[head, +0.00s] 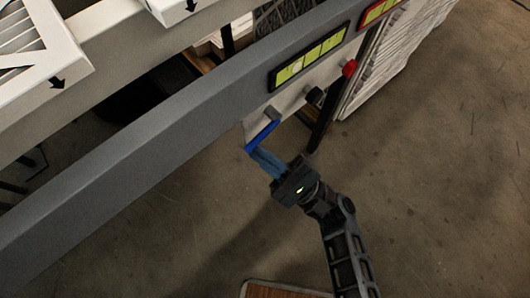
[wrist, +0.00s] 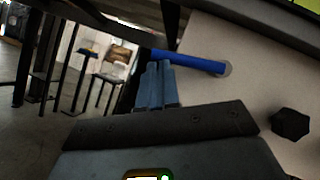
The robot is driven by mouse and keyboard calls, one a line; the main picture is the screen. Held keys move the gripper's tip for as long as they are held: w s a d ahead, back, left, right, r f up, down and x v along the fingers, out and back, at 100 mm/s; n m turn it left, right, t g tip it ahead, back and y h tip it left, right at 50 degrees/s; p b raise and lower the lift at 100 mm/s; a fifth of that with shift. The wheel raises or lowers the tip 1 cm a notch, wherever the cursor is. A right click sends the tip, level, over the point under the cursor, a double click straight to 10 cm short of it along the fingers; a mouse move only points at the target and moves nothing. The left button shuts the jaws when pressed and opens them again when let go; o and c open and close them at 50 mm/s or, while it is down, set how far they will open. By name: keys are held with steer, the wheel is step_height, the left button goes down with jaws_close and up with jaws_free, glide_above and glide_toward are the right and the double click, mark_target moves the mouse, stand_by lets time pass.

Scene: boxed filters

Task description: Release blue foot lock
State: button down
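The blue foot lock is a blue lever (head: 262,136) on the pale panel under the grey beam in the head view. In the wrist view the blue lever (wrist: 195,60) runs from a round grey pivot at its right end to the left. My gripper (head: 257,156) has light blue fingers and reaches up from below to the lever's lower left end. In the wrist view its fingertips (wrist: 160,64) are side by side with almost no gap, at the lever's lower edge. I see nothing between them. Whether they touch the lever is not clear.
A black knob (head: 315,95) and a red knob (head: 349,68) sit farther right along the panel. The black knob also shows in the wrist view (wrist: 290,124). The long grey beam (head: 150,130) runs above the lever. The concrete floor (head: 440,190) at right is open.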

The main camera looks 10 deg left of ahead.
stand_by(0.3)
steer(key=s+d+f+b, duration=0.4)
steer(key=d+f+b, duration=0.1)
steer(key=d+f, duration=0.3)
steer(key=shift+s+f, duration=0.15)
steer(key=shift+f, duration=0.5)
steer(key=shift+d, duration=0.1)
